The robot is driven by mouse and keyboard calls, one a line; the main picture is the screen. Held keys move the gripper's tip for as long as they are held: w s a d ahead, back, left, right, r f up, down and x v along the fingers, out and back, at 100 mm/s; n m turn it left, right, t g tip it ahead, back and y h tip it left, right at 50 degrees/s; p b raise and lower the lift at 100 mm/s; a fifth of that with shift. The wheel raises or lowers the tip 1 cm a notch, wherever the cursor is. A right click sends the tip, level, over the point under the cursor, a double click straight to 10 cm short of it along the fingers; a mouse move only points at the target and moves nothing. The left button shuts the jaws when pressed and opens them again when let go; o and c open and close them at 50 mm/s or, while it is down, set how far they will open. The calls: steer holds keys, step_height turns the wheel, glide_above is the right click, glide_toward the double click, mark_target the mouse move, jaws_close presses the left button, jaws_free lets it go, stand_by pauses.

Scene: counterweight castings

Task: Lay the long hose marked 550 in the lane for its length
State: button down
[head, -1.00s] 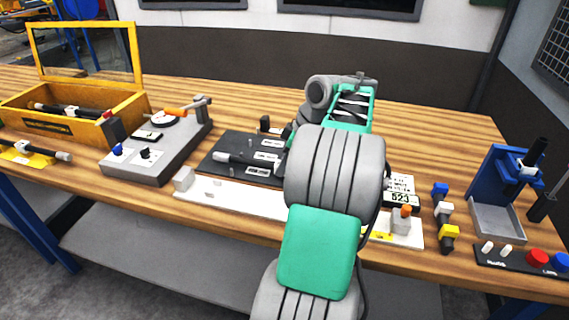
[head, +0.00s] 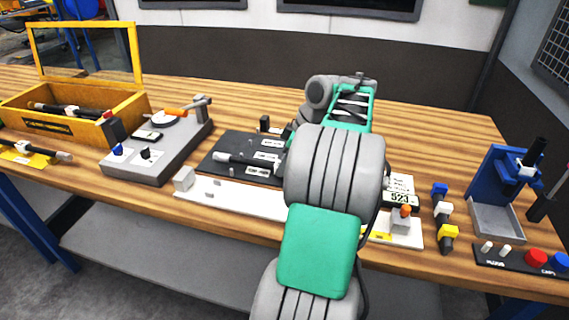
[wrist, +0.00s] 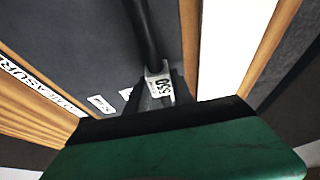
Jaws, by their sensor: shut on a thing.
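In the wrist view, a black hose (wrist: 142,28) with a white tag reading 550 (wrist: 160,84) is held at the tag by my gripper (wrist: 155,100), which is shut on it. The hose runs away from the fingers over a dark board (wrist: 85,35) with small white labels. In the head view the same dark board (head: 225,148) shows white labelled lanes, and a black hose with a grey end (head: 230,158) lies over it, probably the same one. My arm hides the gripper and the board's right part there. I cannot tell whether the hose touches the board.
A long white fixture (head: 235,197) runs along the board's front. A grey device (head: 150,165) with knobs and a yellow box (head: 60,125) holding hoses stand left. The bench behind is clear.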

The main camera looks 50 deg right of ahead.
steer(key=shift+f+b, duration=0.55)
steer(key=shift+f, duration=0.15)
stand_by(0.5)
steer(key=c, duration=1)
jaws_free()
step_height(320, 180, up, 7)
steer(key=p, duration=0.7)
steer(key=shift+r, duration=0.1)
